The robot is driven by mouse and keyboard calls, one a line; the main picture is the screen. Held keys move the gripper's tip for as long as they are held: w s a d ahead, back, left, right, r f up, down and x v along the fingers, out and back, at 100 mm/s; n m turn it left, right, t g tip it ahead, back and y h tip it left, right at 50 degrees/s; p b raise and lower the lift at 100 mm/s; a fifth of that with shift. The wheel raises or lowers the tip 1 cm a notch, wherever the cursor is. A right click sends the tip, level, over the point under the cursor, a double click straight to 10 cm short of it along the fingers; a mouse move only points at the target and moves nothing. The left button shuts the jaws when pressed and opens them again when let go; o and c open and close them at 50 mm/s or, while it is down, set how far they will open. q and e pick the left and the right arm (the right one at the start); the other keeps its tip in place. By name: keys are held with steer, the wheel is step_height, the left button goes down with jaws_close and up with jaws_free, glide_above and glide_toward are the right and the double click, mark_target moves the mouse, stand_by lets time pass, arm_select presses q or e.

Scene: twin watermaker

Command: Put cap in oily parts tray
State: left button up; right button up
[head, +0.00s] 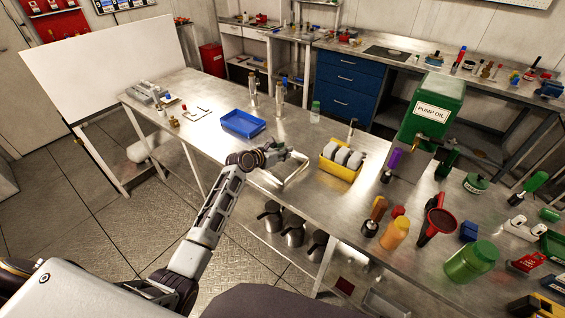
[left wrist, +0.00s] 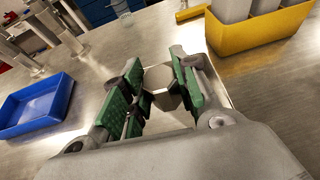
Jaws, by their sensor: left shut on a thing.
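No label shows which tray is for oily parts. A blue tray (head: 243,124) stands to the left and looks empty. My right gripper is not in view.
The yellow bin (head: 340,167) with grey cylinders stands right of the gripper, close by. The green pump oil container (head: 432,112) and several bottles and tools crowd the bench's right side. Upright metal posts (head: 253,92) stand behind the blue tray. Bare bench lies between the trays.

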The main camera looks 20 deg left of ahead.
mark_target(282, 168)
arm_select(q)
steer(key=shift+f, duration=0.9)
steer(key=shift+f, duration=0.1)
steer(key=shift+f+b, duration=0.3)
steer(key=shift+f, duration=1.5)
steer(key=shift+f, duration=0.1)
steer(key=o, duration=1)
steer(key=shift+p+v, duration=0.4)
steer(key=shift+v, duration=5.65)
